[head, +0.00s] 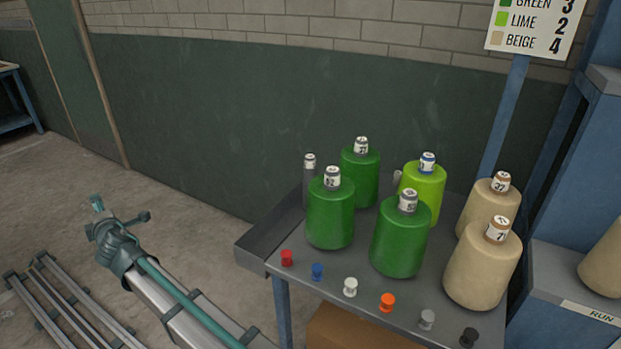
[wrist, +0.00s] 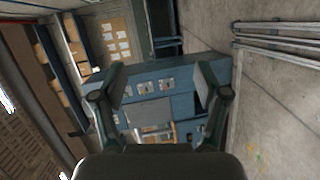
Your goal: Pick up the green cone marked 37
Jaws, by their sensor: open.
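Three green cones stand upright on a grey metal table: one at the back (head: 360,180), one at the front left (head: 330,218) and one at the front right (head: 399,243). Each has a grey top with a small white label. The numbers are too small to read surely, so I cannot tell which cone is marked 37. My gripper (head: 121,211) is open and empty, over the floor to the left of the table and well apart from the cones. In the wrist view my gripper (wrist: 162,72) has its fingers spread with nothing between them; no cone shows there.
A lime cone (head: 421,189) and two beige cones (head: 489,205) (head: 482,271) crowd the table's right side. Several coloured pegs, one red (head: 287,258), line the front edge of the table (head: 262,240). Metal rails (head: 60,300) lie at lower left. A blue post (head: 503,120) stands behind.

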